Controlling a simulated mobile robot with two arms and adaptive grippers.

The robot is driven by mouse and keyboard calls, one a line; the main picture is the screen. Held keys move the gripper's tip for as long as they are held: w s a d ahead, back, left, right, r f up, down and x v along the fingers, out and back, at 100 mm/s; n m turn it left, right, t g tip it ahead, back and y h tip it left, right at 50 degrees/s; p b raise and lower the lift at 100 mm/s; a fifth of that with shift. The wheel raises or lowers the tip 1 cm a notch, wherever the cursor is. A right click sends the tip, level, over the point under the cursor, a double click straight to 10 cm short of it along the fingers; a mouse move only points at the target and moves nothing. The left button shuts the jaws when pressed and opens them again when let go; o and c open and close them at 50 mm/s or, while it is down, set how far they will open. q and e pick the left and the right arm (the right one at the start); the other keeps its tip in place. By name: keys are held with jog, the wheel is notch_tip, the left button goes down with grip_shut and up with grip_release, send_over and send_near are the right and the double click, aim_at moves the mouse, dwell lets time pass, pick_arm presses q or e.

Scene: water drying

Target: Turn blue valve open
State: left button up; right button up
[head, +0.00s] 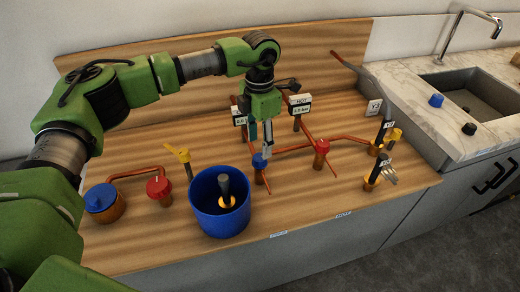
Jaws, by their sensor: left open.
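The blue valve (259,161) stands on a copper pipe near the middle of the wooden worktop, in the head view. My left gripper (262,140) points down from above. Its fingers are open and sit directly over or around the top of the blue valve; I cannot tell whether they touch it. The fingers partly hide the valve's upper part. My right gripper does not show in the view.
A red valve (321,147) stands close to the right. A blue bucket (204,211) with a dark-handled tool stands in front left. Gauges (300,103) rise behind the gripper. Another red valve (159,186) and a blue-topped canister (103,203) are at left. A sink (478,95) is at right.

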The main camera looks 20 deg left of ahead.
aim_at(260, 157)
pick_arm(q)
notch_tip(260, 157, down, 4)
jog(key=shift+s+d+r+p, duration=0.1)
jog(key=shift+r+p, duration=0.05)
jog(key=shift+p, duration=0.2)
jog(key=shift+f, duration=0.45)
jog(key=c, duration=1.1)
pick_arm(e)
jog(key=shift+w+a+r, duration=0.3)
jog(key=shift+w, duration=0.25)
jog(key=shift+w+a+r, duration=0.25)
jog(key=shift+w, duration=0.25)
